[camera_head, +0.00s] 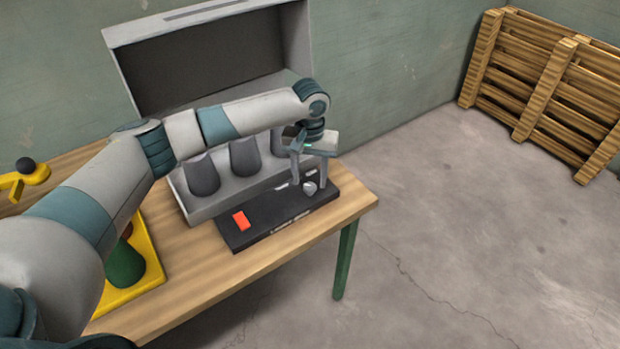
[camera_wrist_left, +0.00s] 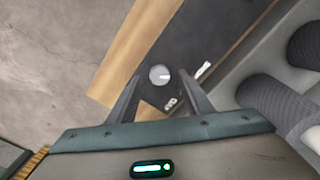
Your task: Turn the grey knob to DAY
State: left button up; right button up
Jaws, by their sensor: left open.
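The grey knob (camera_head: 310,188) is a small round dial at the right end of a black panel (camera_head: 262,240) on the wooden table. In the left wrist view the knob (camera_wrist_left: 159,74) has a white pointer mark directed to the right. Two white labels lie beside it, one to its upper right (camera_wrist_left: 204,70) and one below (camera_wrist_left: 170,104); the lettering is too small to read surely. My left gripper (camera_head: 309,182) is open, pointing down over the knob. Its fingers (camera_wrist_left: 163,82) are on either side of the knob, and I cannot tell whether they touch it. My right gripper is not in view.
A red switch (camera_head: 241,220) sits on the panel's left part. Behind the panel is a grey machine with dark cones (camera_head: 202,175) and a tall hood (camera_head: 210,60).

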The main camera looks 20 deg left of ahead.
pick_arm(q)
jog(key=shift+f, duration=1.1)
jog(key=c, duration=1.1)
jog(key=shift+o, duration=0.2)
